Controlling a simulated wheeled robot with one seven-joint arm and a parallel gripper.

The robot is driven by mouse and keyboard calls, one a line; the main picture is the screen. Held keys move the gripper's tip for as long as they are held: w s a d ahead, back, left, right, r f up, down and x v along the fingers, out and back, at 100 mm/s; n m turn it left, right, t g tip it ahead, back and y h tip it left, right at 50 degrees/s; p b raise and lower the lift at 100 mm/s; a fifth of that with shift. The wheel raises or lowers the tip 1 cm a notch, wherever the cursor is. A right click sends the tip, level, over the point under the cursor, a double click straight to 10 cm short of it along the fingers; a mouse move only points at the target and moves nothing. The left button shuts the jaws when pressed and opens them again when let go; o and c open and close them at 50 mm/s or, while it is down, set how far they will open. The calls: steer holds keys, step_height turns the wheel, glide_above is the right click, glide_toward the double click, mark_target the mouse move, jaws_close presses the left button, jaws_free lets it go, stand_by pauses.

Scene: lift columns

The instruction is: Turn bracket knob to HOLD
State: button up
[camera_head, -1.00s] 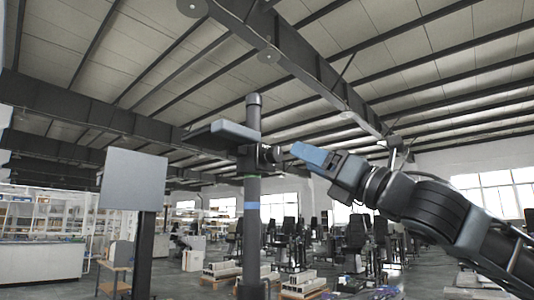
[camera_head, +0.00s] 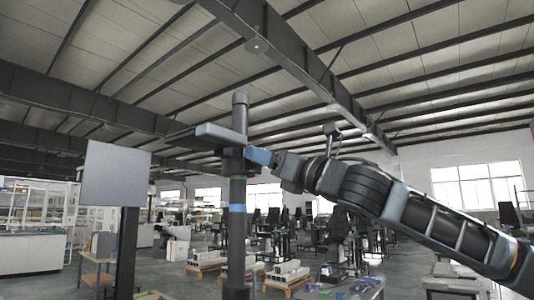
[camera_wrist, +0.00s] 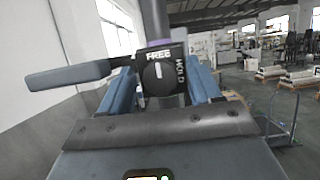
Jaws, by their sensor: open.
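The bracket (camera_head: 222,134) is a dark clamp with a flat arm reaching left from the upright column (camera_head: 239,180). In the wrist view, the bracket's arm (camera_wrist: 68,76) shows at left. The black knob (camera_wrist: 160,84) faces the wrist camera, its white mark upright and pointing at the FREE label; the HOLD label is at its right, turned sideways. My gripper (camera_wrist: 163,88) is open, with one blue finger on each side of the knob; contact cannot be told. In the head view, my gripper (camera_head: 258,156) is at the column's right side and hides the knob.
A grey panel (camera_head: 115,175) on a dark post stands left of the column. The column carries a blue band (camera_head: 237,208) and a green band. Benches, chairs and pallets stand on the floor well behind. Open air surrounds the bracket.

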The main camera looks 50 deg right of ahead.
steer(key=c, duration=1)
steer(key=shift+m, duration=0.4)
steer(key=shift+r+m+g+h, duration=0.1)
steer(key=shift+m+g+h, duration=1)
steer(key=shift+m, duration=2.5)
steer(key=shift+r+m+g+h, duration=0.1)
steer(key=shift+m+g+h, duration=0.95)
steer(key=shift+m, duration=2.55)
steer(key=shift+m+g+h, duration=0.65)
steer(key=shift+m+h, duration=0.8)
steer(key=shift+m, duration=2.15)
